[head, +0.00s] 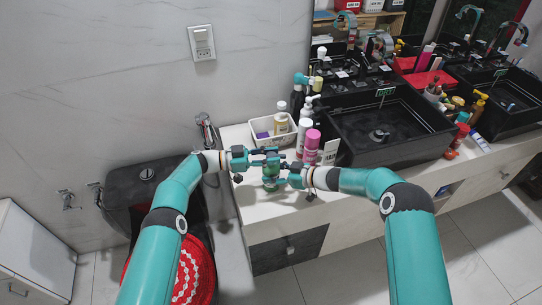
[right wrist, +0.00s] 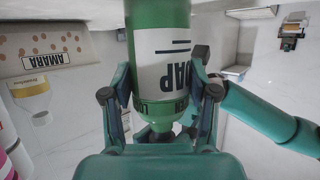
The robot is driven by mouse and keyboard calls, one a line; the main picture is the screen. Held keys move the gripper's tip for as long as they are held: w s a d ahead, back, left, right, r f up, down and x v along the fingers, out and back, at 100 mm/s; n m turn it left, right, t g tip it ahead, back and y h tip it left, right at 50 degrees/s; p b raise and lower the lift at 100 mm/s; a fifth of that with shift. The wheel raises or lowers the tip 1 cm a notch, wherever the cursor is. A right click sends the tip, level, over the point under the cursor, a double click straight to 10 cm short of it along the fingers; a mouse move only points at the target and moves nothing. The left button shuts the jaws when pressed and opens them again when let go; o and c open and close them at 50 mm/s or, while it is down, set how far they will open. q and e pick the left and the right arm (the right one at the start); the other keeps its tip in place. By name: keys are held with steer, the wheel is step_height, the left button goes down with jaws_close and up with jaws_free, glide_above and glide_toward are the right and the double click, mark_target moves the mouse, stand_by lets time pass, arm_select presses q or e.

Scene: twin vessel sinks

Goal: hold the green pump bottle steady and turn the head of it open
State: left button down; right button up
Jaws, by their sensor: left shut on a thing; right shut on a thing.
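The green pump bottle (head: 269,184) stands near the counter's front edge, between my two grippers and partly covered by them. The right wrist view shows its green body and white label (right wrist: 163,58) close up, with the lettering upside down. My left gripper (head: 271,160) comes in from the left, higher up, and is shut at the bottle's top. The pump head is mostly hidden there. My right gripper (head: 283,173) comes in from the right, lower, and is shut on the bottle; its fingers flank the body in the right wrist view (right wrist: 158,98).
A white bin (head: 258,141) of toiletries stands behind the bottle. A pink-capped bottle (head: 311,147) and others stand close on the right, before the black sink (head: 400,155). A toilet with a red lid cover (head: 195,272) is at the left. The counter's front edge is close.

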stand_by(0.3)
arm_select(q)
steer(key=c, duration=0.8)
jaws_free()
steer(key=shift+a, duration=0.1)
steer(key=s+a, duration=0.1)
steer(key=a, duration=1)
steer(key=shift+s+a, duration=0.35)
steer(key=shift+a, duration=0.05)
